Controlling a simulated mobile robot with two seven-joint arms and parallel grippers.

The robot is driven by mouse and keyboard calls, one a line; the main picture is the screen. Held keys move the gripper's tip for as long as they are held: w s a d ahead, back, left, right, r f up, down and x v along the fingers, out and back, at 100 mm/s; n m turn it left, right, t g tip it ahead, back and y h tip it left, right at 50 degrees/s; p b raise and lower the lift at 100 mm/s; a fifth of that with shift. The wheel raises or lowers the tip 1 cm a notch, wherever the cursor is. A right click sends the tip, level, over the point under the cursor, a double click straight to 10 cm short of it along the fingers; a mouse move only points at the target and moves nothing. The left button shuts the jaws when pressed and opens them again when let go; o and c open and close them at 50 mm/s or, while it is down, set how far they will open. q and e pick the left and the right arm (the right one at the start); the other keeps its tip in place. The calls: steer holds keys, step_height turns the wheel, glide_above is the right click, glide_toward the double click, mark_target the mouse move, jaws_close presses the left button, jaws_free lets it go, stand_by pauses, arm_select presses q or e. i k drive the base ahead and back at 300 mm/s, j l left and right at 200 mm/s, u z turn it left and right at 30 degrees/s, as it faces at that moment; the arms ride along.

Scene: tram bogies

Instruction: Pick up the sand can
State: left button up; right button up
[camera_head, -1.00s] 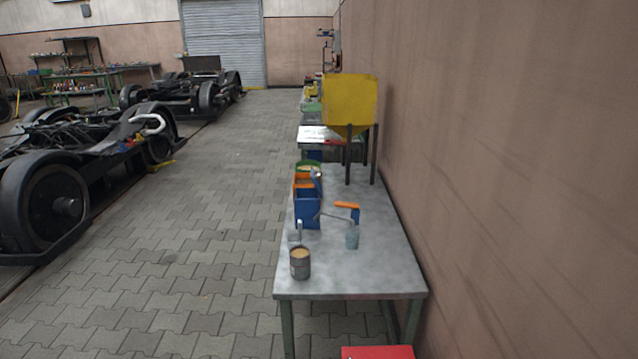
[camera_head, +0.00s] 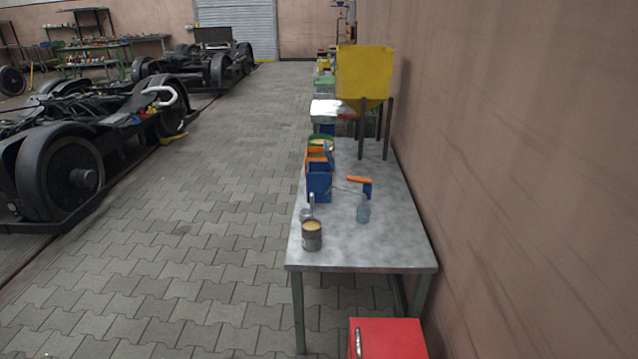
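A small grey can (camera_head: 312,236) with a tan, sand-coloured top stands upright near the front left corner of the metal workbench (camera_head: 375,249). Nothing touches it from the front, and its whole near side shows. A small metal tool (camera_head: 310,210), perhaps a scoop, is just behind it. Neither of my grippers shows in the head view.
Blue (camera_head: 319,186) and orange bins stand behind on the bench's left side. A red cabinet (camera_head: 388,338) stands in front. Paved floor (camera_head: 210,230) is clear left.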

mark_target(311, 227)
steer(key=k, duration=0.65)
steer(key=z, duration=1.45)
steer(key=i+j, duration=0.15)
steer(key=j, duration=0.25)
steer(key=i+j+z, duration=0.1)
steer(key=j, duration=0.3)
steer(key=i+j, duration=0.1)
steer(key=j, duration=0.25)
steer(key=i+j, duration=0.15)
steer(key=j, duration=0.25)
steer(key=i+j+z, duration=0.1)
steer(key=j, duration=0.3)
